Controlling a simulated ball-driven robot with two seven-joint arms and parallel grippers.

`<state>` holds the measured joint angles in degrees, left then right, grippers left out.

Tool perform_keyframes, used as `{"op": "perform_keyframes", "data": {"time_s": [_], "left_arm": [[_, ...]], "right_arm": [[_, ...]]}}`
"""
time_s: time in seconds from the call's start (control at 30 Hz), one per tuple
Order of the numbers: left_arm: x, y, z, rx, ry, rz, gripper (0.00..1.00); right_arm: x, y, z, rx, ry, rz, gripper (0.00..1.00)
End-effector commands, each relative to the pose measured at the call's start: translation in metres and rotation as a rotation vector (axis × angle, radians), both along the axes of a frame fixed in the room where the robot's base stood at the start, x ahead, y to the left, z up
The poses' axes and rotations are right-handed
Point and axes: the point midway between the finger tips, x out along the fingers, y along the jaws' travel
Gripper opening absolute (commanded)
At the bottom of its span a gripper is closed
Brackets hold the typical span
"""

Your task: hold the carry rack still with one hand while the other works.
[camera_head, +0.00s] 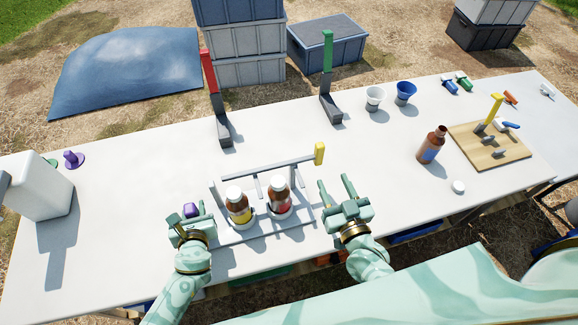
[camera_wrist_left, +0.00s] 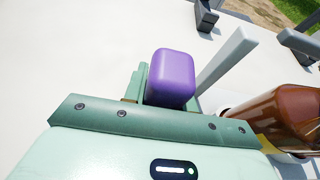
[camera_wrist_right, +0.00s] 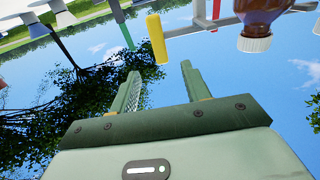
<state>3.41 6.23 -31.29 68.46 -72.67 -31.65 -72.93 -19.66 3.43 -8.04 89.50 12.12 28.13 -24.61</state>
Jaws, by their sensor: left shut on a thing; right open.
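The carry rack (camera_head: 240,236) is a grey tray with posts and a top bar ending in a yellow grip (camera_head: 320,153). It holds two brown white-capped bottles, one with a yellow label (camera_head: 238,209) and one with a red label (camera_head: 279,198). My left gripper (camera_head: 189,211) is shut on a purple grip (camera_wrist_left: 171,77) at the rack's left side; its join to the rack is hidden. My right gripper (camera_head: 334,184) is open and empty, right of the rack and below the yellow grip, which also shows in the right wrist view (camera_wrist_right: 157,38).
A brown bottle (camera_head: 431,145), apparently uncapped, stands at right with a white cap (camera_head: 459,187) near it. A wooden board (camera_head: 500,157) lies beyond. White (camera_head: 375,97) and blue (camera_head: 405,92) cups and red (camera_head: 209,75) and green (camera_head: 327,55) uprights stand behind. A white jug (camera_head: 38,187) is at left.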

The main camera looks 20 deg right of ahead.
Motion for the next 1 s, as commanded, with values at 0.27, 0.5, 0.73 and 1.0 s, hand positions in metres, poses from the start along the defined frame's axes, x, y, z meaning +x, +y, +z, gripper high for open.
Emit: {"op": "perform_keyframes", "data": {"time_s": [0.27,0.5,0.73,1.0], "left_arm": [[0.0,0.0,0.0,0.0,0.0,0.001,0.0],[0.0,0.0,0.0,0.0,0.0,0.001,0.0],[0.0,0.001,0.0,0.0,0.0,0.001,0.0],[0.0,0.001,0.0,0.001,0.0,0.001,0.0]], "right_arm": [[0.04,0.001,0.001,0.001,-0.003,-0.001,0.47],[0.076,0.001,0.001,-0.001,0.0,0.0,0.47],[0.094,0.001,0.0,-0.001,0.001,0.0,0.47],[0.096,0.001,0.0,-0.001,0.002,0.0,0.47]]}}
